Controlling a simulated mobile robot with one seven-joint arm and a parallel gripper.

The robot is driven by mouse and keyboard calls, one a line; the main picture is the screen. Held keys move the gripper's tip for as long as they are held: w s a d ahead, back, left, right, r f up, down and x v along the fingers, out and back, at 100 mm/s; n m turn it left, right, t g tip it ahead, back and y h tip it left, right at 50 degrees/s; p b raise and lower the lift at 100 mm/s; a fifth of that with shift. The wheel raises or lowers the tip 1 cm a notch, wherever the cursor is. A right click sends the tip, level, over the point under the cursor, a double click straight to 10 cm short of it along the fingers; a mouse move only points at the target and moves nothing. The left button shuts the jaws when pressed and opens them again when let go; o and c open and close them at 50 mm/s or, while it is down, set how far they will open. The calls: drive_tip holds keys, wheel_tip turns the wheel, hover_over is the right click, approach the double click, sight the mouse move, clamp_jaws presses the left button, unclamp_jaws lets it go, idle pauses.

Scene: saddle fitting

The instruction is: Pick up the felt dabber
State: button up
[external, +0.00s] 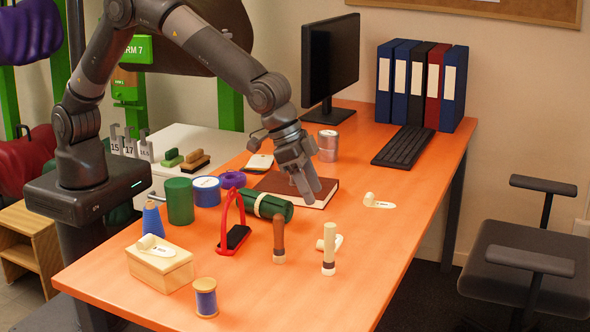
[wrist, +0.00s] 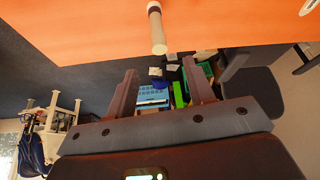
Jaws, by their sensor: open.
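Two upright dabber-like sticks stand at the front of the orange table. One is cream with a dark band and a white lower end (external: 328,248). The other has a brown handle with a dark band and a pale foot (external: 279,240). I cannot tell for sure which is the felt dabber. My gripper (external: 310,190) is open and empty, above and behind both sticks, over the brown book. In the wrist view the cream stick (wrist: 156,30) shows beyond the gap between my open fingers (wrist: 161,80), apart from them. The brown stick does not show there.
A red stirrup-like piece (external: 231,225), a green roll (external: 268,206) and a wooden box (external: 160,267) stand left of the sticks. A thread spool (external: 206,297) is at the front edge. A small cream piece (external: 337,241) lies close behind the cream stick. The table's right front is clear.

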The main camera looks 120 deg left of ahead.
sight(328, 225)
drive_tip(key=x, duration=0.6)
drive_tip(key=shift+w+d+f, duration=0.15)
drive_tip(key=shift+w+f, duration=0.1)
drive_tip(key=shift+s+d+x, duration=0.1)
drive_tip(key=shift+s+x, duration=0.05)
drive_tip(key=shift+x, duration=1.3)
drive_tip(key=shift+s+d+x, duration=0.15)
drive_tip(key=shift+s+x, duration=0.05)
drive_tip(key=shift+x, duration=1.25)
drive_tip(key=shift+a+f, duration=0.15)
drive_tip(key=shift+a, duration=0.05)
drive_tip(key=shift+c, duration=0.3)
clamp_jaws()
